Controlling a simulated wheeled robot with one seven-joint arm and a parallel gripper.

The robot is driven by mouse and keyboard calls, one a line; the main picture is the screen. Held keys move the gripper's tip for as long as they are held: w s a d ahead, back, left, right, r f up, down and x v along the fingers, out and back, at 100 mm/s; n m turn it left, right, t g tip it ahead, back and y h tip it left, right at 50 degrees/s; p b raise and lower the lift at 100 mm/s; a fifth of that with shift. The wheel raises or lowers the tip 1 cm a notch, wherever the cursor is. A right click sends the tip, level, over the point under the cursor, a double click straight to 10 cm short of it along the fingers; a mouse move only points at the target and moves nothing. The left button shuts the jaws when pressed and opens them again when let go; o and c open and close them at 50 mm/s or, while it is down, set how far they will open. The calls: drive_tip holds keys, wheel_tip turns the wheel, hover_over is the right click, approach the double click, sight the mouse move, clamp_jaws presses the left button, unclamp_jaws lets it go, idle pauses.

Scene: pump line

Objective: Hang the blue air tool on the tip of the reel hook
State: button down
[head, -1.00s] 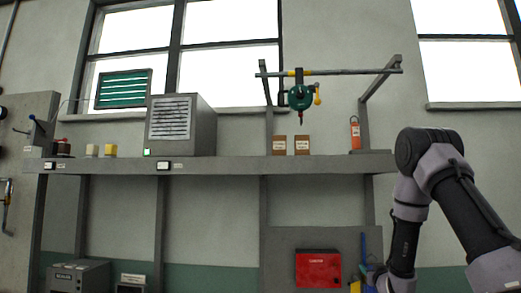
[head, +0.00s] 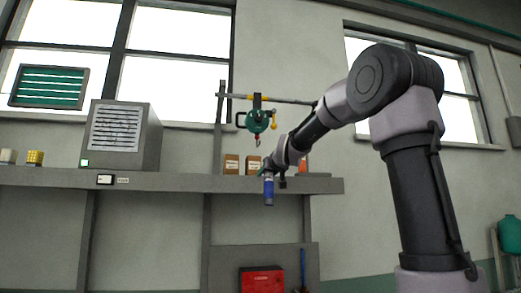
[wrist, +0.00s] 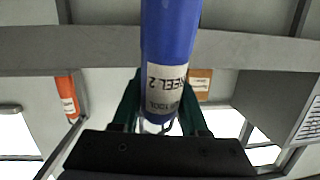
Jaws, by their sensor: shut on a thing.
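The blue air tool (head: 269,192) hangs upright from my gripper (head: 267,174) in the head view, in front of the shelf edge. In the wrist view the tool (wrist: 168,35) fills the upper middle, with a white label that seems to read "REEL 2" upside down. The dark green fingers of my gripper (wrist: 160,118) are shut on it. The green reel (head: 257,121) hangs from the overhead bar. Its small hook (head: 257,141) points down below it, above and slightly left of the tool in the head view. The gap in depth is hard to tell.
A grey shelf (head: 180,181) runs along the wall. Two brown boxes (head: 231,164) stand on it under the reel, and an orange cylinder (head: 302,167) is partly behind my arm. A grey louvred box (head: 120,135) stands left. A yellow handle (head: 274,120) hangs beside the reel.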

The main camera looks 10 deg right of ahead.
drive_tip(key=s+a+r+n+y, duration=0.2)
drive_tip(key=s+a+r, duration=0.2)
drive_tip(key=s+r, duration=0.35)
drive_tip(key=d+x, duration=0.2)
drive_tip(key=x, duration=0.8)
drive_tip(key=shift+w+d+g, duration=0.35)
drive_tip(key=shift+w+g, duration=0.05)
idle(0.4)
idle(0.6)
drive_tip(key=shift+c, duration=1.8)
unclamp_jaws()
drive_tip(key=v, duration=1)
drive_tip(key=shift+s, duration=0.35)
